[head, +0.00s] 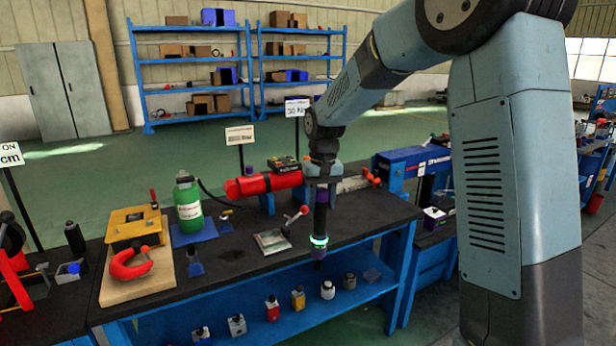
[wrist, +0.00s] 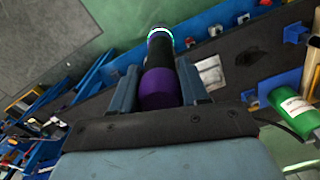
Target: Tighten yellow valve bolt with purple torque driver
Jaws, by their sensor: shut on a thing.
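My gripper (head: 322,174) is shut on the purple torque driver (head: 320,213), which hangs nearly upright in front of the workbench's front edge. The driver has a dark body, purple parts and a glowing cyan-white ring near its lower end. In the wrist view, the driver (wrist: 160,88) sits between the two fingers of my gripper (wrist: 157,85) and points away from the camera. Its tip is apart from any bolt that I can see. I cannot make out the yellow valve bolt for certain; a red pipe body (head: 262,184) lies on blue supports behind the driver.
The dark workbench (head: 232,262) carries a green bottle (head: 188,202), a yellow box (head: 136,228), a red horseshoe-shaped piece (head: 131,265) and a red-knobbed lever (head: 296,217). Several small bottles stand on the blue lower shelf (head: 255,322). Sign posts rise behind the bench.

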